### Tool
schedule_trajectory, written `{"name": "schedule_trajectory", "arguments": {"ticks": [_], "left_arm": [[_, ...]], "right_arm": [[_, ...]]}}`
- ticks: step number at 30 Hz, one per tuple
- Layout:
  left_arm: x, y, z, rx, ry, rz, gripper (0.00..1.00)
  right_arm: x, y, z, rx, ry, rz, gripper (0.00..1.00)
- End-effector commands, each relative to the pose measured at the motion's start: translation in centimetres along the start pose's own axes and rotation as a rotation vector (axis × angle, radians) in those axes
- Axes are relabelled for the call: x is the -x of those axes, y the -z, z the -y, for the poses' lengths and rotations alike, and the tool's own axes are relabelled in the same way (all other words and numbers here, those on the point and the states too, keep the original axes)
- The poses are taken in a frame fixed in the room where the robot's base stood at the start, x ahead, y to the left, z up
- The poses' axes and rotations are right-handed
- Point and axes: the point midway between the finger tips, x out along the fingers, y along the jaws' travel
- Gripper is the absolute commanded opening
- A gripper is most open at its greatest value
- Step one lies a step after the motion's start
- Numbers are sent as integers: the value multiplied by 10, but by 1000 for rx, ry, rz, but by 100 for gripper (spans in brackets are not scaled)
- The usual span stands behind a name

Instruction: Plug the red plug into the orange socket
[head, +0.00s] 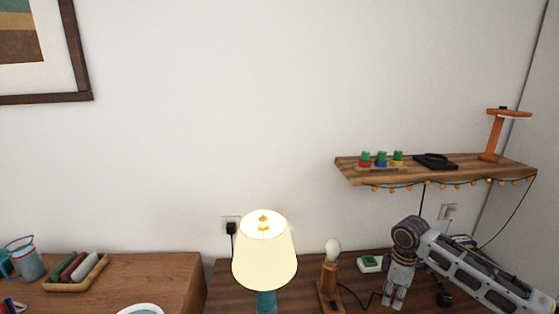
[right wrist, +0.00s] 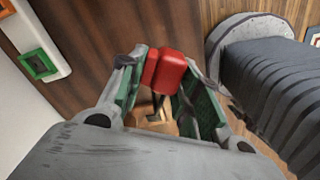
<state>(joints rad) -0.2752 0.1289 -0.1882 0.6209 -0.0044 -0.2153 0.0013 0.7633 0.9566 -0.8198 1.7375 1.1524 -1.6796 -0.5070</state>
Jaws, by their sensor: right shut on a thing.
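My right gripper (head: 388,303) points down over the brown table top at the lower right of the head view. In the right wrist view its fingers (right wrist: 165,95) are shut on the red plug (right wrist: 172,70), with a dark cord below it. A white socket strip (right wrist: 50,28) lies at the upper left of that view, with a green-framed socket (right wrist: 38,65). An orange patch (right wrist: 6,7), possibly the orange socket, is cut off by the corner. In the head view the strip (head: 370,264) sits left of the gripper. My left gripper is out of view.
A bare bulb on a wooden stand (head: 329,285) and a lit lamp (head: 264,255) stand left of the strip. A wall shelf (head: 440,172) with hanging lights is above my right arm. A dark ribbed object (right wrist: 280,85) is close on the right in the wrist view.

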Motion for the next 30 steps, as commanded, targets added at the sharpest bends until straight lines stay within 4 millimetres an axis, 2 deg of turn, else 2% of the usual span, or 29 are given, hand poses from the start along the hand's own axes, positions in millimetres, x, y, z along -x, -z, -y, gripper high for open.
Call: {"name": "schedule_trajectory", "arguments": {"ticks": [8, 21, 30], "left_arm": [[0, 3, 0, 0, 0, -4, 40], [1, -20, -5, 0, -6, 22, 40], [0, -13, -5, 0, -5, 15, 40]], "right_arm": [[1, -1, -2, -231, 0, 0, 12], [3, 0, -2, -593, 0, 0, 12], [5, 4, -1, -832, 0, 0, 12]]}}
